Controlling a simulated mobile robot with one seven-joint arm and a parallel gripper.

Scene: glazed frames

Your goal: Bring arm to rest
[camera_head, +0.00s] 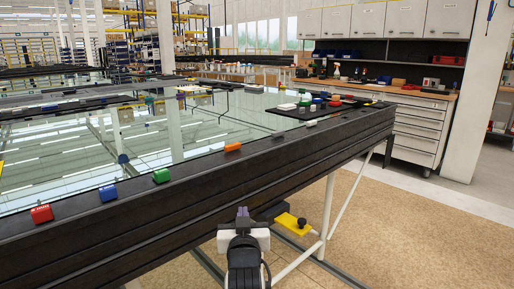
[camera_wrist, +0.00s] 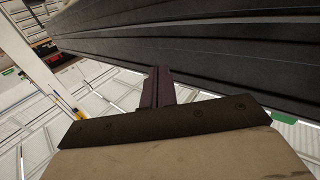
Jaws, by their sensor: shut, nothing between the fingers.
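My arm rises at the bottom centre of the head view, in front of the near side of the black frame (camera_head: 130,213). My gripper shows in the wrist view (camera_wrist: 158,84) as two dark purplish fingers pressed together, with nothing between them. The fingers point toward the long black beams of the frame (camera_wrist: 220,50), which run across the upper right. I cannot tell whether they touch the beams. In the head view the dark gripper end is small and partly hidden by my own wrist.
Red (camera_head: 41,213), blue (camera_head: 108,193), green (camera_head: 161,175) and orange (camera_head: 233,146) blocks sit along the frame's near rail. White legs (camera_head: 327,205) stand close by. The floor (camera_head: 410,240) at right is clear.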

